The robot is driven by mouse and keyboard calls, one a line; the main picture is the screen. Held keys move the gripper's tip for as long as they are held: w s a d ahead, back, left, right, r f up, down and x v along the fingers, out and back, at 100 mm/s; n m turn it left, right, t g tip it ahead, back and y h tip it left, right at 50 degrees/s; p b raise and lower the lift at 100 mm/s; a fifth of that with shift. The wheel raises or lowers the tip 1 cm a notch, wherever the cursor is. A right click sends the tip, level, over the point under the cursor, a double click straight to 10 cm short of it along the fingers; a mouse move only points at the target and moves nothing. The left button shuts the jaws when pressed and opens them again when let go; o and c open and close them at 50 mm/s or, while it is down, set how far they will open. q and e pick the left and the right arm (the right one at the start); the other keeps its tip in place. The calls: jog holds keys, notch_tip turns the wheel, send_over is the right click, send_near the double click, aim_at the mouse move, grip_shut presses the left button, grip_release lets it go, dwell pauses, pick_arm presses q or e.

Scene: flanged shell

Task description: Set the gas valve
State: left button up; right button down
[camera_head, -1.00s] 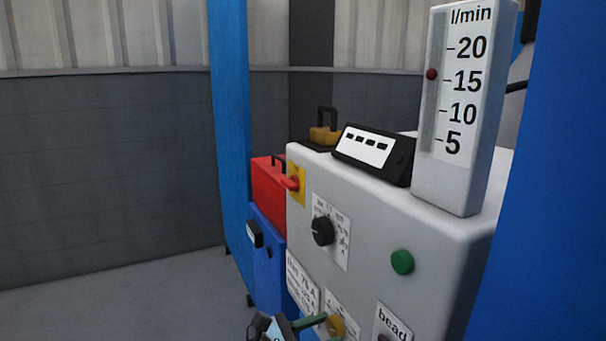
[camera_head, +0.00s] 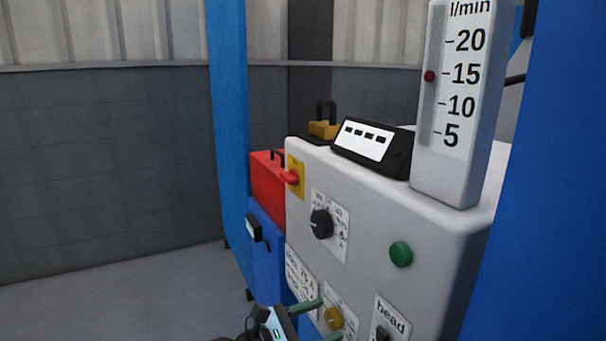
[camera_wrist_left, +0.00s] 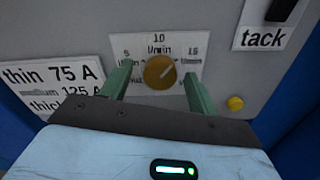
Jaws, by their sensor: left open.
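The gas valve is a round brass knob (camera_head: 334,318) on a white dial plate low on the grey machine's front. In the left wrist view the knob (camera_wrist_left: 159,71) sits below the marks 5, 10 and 15 l/min, its line slanting to the upper right. My left gripper (camera_head: 318,319) is open, its green fingers on either side of the knob; in the left wrist view the fingers (camera_wrist_left: 157,88) stand apart from it. The flow gauge (camera_head: 452,95) on top of the machine has its red ball near 15. My right gripper is not in view.
The grey machine (camera_head: 388,218) also carries a black selector knob (camera_head: 321,224), a green button (camera_head: 401,254) and a red switch (camera_head: 290,177). A "bead" switch plate (camera_head: 391,318) is right of the valve. Blue panels stand at both sides; open floor lies left.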

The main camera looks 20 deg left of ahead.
pick_arm(q)
jog(key=b+v, duration=0.1)
jog(key=v, duration=0.7)
jog(key=shift+r, duration=0.3)
jog(key=shift+s, duration=0.15)
